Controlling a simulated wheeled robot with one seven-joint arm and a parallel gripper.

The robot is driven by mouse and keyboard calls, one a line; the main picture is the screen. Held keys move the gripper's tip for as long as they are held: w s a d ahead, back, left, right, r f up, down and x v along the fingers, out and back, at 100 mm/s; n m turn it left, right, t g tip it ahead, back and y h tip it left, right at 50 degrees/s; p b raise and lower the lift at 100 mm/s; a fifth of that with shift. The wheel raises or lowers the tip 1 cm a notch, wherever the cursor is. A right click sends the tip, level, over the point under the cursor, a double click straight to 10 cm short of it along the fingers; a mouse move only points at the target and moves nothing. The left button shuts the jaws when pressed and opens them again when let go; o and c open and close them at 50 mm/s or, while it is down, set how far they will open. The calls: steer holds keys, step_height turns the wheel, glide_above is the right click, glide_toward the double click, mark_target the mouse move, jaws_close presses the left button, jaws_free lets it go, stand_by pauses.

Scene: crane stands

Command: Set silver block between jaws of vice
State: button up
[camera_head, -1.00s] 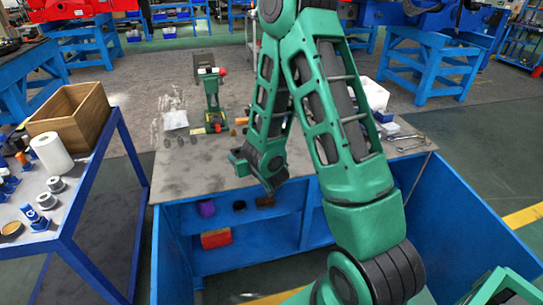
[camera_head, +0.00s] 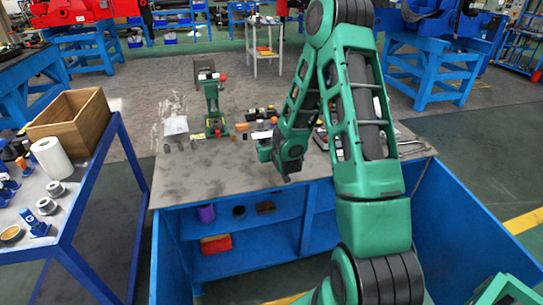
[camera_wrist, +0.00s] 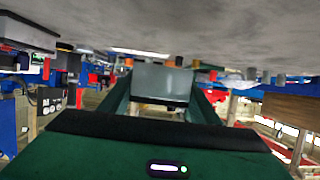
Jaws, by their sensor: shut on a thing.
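The silver block (camera_wrist: 162,82) is a plain grey box shape, held between the green fingers of my gripper (camera_wrist: 163,100) in the wrist view. In the head view my gripper (camera_head: 282,156) hangs over the front middle of the grey worktable (camera_head: 220,185); the block is not visible there. I cannot pick out the vice with certainty. A green upright tool with a red knob (camera_head: 212,104) stands on the back left of the table, left of my gripper. The wrist view looks upside down, with the grey surface at its top.
Small parts (camera_head: 250,124) lie on the table between the green tool and my arm. Wrenches and other items lie behind my arm at the right. A side bench holds a wooden box (camera_head: 75,118) and a paper roll (camera_head: 52,158). The table's front left is clear.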

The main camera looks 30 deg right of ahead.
steer(key=d, duration=0.1)
steer(key=w+d+f, duration=0.1)
steer(key=d+f, duration=0.1)
steer(key=shift+w, duration=0.3)
steer(key=shift+f, duration=1.9)
steer(key=o, duration=1.5)
steer(key=shift+a+f, duration=0.1)
steer(key=shift+o, duration=0.2)
steer(key=shift+s, duration=0.1)
steer(key=v, duration=1.1)
steer(key=shift+s+a, duration=0.15)
steer(key=shift+a, duration=0.05)
steer(key=shift+s+r, duration=0.2)
steer(key=shift+r, duration=0.1)
